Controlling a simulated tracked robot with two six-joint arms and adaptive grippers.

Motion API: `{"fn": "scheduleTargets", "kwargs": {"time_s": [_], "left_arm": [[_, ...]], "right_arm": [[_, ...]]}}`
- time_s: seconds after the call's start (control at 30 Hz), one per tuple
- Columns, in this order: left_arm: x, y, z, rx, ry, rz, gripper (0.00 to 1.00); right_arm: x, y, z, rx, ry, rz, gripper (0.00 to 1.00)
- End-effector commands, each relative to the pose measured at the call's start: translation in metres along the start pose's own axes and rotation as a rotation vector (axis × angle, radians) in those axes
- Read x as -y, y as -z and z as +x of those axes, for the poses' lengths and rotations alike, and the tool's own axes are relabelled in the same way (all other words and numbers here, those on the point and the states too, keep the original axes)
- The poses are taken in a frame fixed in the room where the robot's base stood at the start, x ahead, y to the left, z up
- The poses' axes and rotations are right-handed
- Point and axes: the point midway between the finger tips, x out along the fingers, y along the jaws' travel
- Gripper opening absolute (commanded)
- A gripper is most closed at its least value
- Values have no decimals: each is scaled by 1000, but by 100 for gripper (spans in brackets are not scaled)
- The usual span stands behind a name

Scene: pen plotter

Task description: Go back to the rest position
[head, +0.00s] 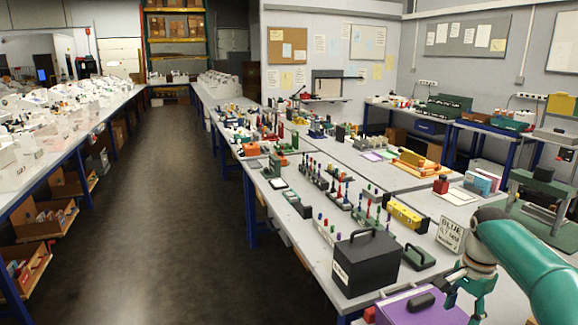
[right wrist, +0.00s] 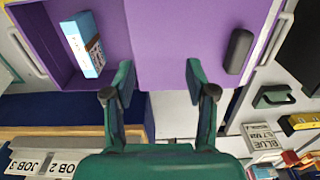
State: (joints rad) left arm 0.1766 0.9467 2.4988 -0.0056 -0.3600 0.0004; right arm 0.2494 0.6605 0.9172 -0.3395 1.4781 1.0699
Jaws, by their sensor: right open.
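My right gripper (head: 462,290) is at the lower right in the head view, by the purple box (head: 395,306). In the right wrist view its two fingers stand apart with nothing between them, so my right gripper (right wrist: 158,85) is open and empty. Past the fingertips is the purple box (right wrist: 180,40), with a dark handle at its right. A blue packet (right wrist: 82,44) lies in the box's open left part. I cannot tell how high the fingertips are above the box. My left gripper is not in view.
A black case (head: 366,264) stands left of the purple box, and a green-handled block (head: 418,257) lies behind it. A BLUE sign (head: 451,235) is close to my right arm. Several pens and small parts crowd the long table. The floor aisle (head: 165,200) is clear.

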Motion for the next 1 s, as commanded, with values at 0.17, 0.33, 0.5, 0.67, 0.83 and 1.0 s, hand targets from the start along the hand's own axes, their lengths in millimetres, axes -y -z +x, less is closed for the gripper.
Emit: {"fn": "scheduleTargets", "kwargs": {"time_s": [0.17,0.33,0.5,0.67,0.83,1.0], "left_arm": [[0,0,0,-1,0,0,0],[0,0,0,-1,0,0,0],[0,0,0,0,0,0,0],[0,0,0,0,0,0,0],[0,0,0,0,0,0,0],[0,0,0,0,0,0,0]], "right_arm": [[0,-23,34,47,-74,-46,56],[-9,-50,69,108,-154,-90,56],[-18,-84,114,173,-212,-157,56],[-34,-133,172,257,-244,-270,56],[-78,-219,252,393,-220,-472,56],[-144,-304,304,494,-114,-671,56]]}}
